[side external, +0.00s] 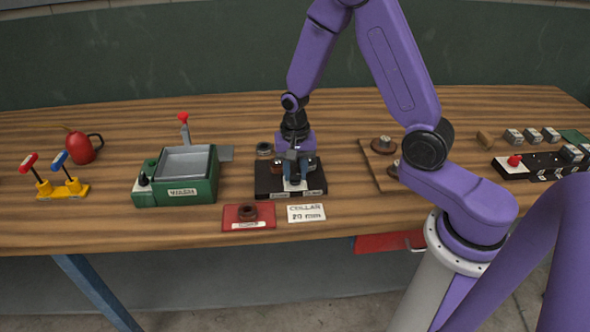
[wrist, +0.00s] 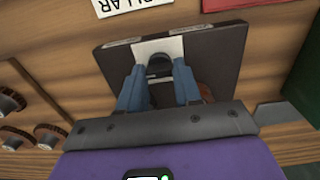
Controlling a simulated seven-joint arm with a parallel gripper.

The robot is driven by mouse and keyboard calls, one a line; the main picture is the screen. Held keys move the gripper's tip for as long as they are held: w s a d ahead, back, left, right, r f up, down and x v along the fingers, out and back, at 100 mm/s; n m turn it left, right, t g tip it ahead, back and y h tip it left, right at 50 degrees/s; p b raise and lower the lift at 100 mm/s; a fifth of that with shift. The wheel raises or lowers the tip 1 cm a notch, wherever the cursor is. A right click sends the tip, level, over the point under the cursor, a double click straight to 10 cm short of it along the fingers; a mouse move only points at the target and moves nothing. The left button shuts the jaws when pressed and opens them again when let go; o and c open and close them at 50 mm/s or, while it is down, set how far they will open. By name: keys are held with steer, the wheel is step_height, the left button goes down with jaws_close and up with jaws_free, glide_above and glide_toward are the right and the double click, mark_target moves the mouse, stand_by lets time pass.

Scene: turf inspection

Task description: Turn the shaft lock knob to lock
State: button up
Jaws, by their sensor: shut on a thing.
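A black block (side external: 266,184) sits on the bench with a white plate (wrist: 172,45) on top and small labels along its front edge. My gripper (side external: 292,178) points down over the block. In the wrist view, its two blue fingers (wrist: 160,78) are shut on a dark, round-ended knob (wrist: 158,64), which appears to be the shaft lock knob. The fingers hide most of the knob, so its angle and any lock mark cannot be read. Brown parts on the block are partly hidden behind the fingers.
A red tray (side external: 235,225) with a dark collar and a card reading "COLLAR 20 mm" (side external: 306,213) lie in front of the block. A green machine (side external: 205,185) stands at left. A wooden board (side external: 375,172) with dark round parts is at right.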

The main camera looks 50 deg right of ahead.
mark_target(295, 175)
steer(key=o, duration=1)
steer(key=shift+o, duration=0.2)
steer(key=shift+r, duration=0.1)
step_height(295, 175, up, 17)
steer(key=shift+r, duration=0.15)
steer(key=s+a+f+n, duration=0.1)
steer(key=s+a+n, duration=0.1)
steer(key=s+n, duration=0.8)
steer(key=s+a+f+n, duration=0.1)
steer(key=s+a+n, duration=0.1)
steer(key=s+n, duration=0.9)
steer(key=s, duration=0.4)
steer(key=shift+a+n, duration=0.3)
steer(key=shift+a, duration=0.05)
